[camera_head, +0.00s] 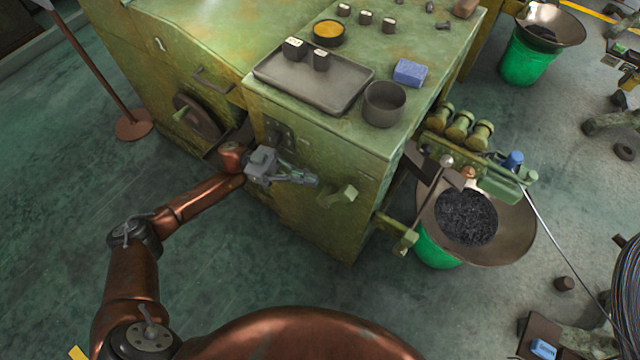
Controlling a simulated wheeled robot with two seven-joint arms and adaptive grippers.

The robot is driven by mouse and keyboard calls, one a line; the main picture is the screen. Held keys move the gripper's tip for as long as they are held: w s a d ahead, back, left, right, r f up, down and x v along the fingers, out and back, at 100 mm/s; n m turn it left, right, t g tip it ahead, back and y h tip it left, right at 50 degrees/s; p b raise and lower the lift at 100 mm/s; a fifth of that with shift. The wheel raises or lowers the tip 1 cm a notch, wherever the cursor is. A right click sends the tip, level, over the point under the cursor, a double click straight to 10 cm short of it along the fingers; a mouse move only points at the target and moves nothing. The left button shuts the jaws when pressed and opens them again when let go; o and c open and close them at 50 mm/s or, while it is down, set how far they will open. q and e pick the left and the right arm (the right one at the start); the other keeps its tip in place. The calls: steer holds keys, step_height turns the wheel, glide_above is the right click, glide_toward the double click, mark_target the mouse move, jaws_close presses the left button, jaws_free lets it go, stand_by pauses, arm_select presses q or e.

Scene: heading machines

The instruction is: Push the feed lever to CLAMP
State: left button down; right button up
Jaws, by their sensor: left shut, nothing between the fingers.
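A thin lever with a pale ball knob (447,161) stands tilted beside the feed rollers (460,130), to the right of the green machine. It looks like the feed lever; no CLAMP marking is legible. My left gripper (314,180) is shut and empty in front of the machine's front face, well to the left of the ball-knob lever and apart from it. A green handle (345,192) sticks out of the front face just right of my left fingertips; I cannot tell whether they touch. My right gripper is not in view.
The green machine top bears a grey tray (312,82), a grey cup (384,104) and a blue sponge (410,72). A wide pan (516,240) with dark contents sits on a green bucket below the rollers. The floor in front is clear.

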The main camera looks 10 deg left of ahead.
arm_select(q)
steer(key=v, duration=0.8)
steer(key=shift+f, duration=0.25)
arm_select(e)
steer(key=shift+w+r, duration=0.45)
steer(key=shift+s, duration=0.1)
